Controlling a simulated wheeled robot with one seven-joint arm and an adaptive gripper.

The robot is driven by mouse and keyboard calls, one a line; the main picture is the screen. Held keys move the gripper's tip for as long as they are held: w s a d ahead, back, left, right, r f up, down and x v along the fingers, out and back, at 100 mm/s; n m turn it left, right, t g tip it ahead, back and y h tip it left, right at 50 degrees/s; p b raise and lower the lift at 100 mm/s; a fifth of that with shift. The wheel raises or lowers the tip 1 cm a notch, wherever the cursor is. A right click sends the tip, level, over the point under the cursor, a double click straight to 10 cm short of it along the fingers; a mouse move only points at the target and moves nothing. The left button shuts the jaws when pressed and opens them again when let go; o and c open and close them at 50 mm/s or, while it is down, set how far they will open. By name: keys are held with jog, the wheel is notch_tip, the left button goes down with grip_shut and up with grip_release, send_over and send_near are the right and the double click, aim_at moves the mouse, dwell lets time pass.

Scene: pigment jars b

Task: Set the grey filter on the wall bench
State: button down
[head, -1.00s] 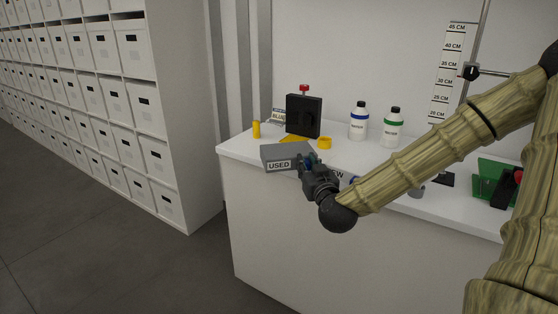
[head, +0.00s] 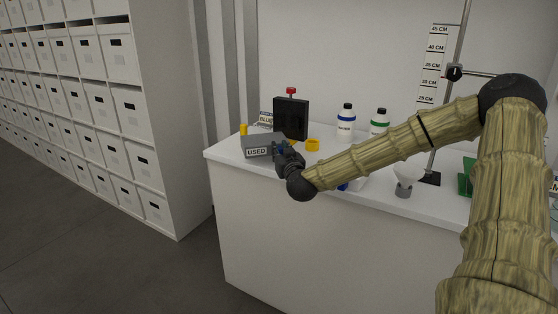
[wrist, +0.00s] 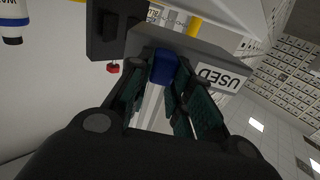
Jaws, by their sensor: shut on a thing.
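My gripper (head: 283,147) is shut on a small blue piece (wrist: 165,66), seen between the dark pads in the wrist view. It is at the right side of the grey box marked USED (head: 257,147); the box also shows in the wrist view (wrist: 210,68). I cannot tell whether the gripper or the blue piece touches the box. The wall bench (head: 300,172) is a long white counter. A small grey piece (head: 403,191) stands on it near the front edge, under a whitish cone. I cannot tell whether it is the grey filter.
On the bench stand a black block with a red knob (head: 291,118), a yellow ring (head: 312,145), a blue-banded bottle (head: 346,124) and a green-banded bottle (head: 379,121). A stand with a height scale (head: 433,62) is at the right. White storage shelves (head: 90,100) stand at the left.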

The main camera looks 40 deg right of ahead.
jog(key=shift+w+d, duration=0.15)
jog(key=shift+w, duration=0.2)
jog(key=shift+w+d+f, duration=0.1)
jog(key=shift+w+f, duration=0.05)
jog(key=shift+f, duration=1.65)
jog(key=c, duration=1.3)
grip_release()
